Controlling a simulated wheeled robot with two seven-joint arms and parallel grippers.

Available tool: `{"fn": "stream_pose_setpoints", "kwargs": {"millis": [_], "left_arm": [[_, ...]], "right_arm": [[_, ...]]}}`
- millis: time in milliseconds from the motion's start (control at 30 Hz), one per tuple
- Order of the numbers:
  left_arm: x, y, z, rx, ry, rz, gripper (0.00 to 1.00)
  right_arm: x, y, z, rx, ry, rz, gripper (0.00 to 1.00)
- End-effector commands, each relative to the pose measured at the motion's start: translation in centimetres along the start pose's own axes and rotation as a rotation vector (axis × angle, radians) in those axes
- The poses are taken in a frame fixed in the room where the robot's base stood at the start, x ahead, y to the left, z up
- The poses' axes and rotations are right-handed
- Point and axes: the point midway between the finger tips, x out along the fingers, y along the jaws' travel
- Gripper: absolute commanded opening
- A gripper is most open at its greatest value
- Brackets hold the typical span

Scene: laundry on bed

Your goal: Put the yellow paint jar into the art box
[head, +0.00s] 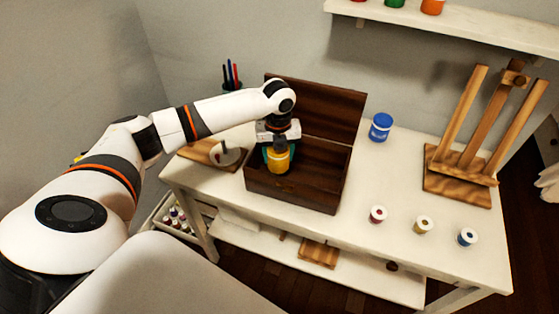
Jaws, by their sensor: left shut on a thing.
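The art box (318,190) is dark wood and stands open on the white table, its lid raised at the back. The yellow paint jar (279,161) is held upright at the left part of the box opening. My left gripper (278,148) points down and is shut on the jar. The jar overlaps the box interior in the picture; I cannot tell whether its base is below the rim or touches the box floor. My right gripper is not in the head view.
A blue jar (381,127) stands right of the box. Three small paint pots, red (377,215), yellow (423,225) and blue (467,237), line the front. A wooden easel (470,165) stands at the right. A pen holder (231,77) is behind the box. A palette board (208,152) lies left.

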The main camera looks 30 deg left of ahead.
Motion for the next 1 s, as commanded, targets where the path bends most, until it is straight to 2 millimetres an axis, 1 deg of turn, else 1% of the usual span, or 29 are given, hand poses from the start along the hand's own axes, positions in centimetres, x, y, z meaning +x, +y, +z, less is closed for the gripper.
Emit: {"fn": "stream_pose_setpoints", "kwargs": {"millis": [33, 100, 200, 567, 600, 667, 700, 733, 1000], "left_arm": [[0.9, -0.1, 0.1, -0.001, -0.002, -0.003, 0.26], [2.0, 0.0, 0.1, -0.001, -0.003, -0.002, 0.26], [2.8, 0.0, 0.0, -0.001, 0.0, 0.001, 0.26], [3.2, 0.0, 0.0, -0.001, 0.0, 0.0, 0.26], [3.3, 0.0, 0.0, -0.001, 0.0, -0.001, 0.59], [3.2, 0.0, 0.0, -0.001, 0.0, -0.001, 0.69], [3.2, 0.0, 0.0, 0.0, 0.0, -0.001, 0.75], [3.2, 0.0, 0.0, 0.0, 0.0, -0.001, 0.77], [3.1, 0.0, 0.0, 0.0, 0.0, 0.0, 0.77]], "right_arm": [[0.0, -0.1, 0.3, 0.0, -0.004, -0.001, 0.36], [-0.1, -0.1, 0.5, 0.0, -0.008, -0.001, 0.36], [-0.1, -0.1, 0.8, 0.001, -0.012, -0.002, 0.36], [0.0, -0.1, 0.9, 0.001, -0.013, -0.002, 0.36], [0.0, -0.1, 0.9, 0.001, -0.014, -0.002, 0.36], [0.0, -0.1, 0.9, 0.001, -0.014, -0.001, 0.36], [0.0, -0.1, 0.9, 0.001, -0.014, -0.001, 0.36], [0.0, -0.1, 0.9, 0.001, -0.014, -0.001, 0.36], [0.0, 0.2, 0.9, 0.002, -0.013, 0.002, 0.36]]}}
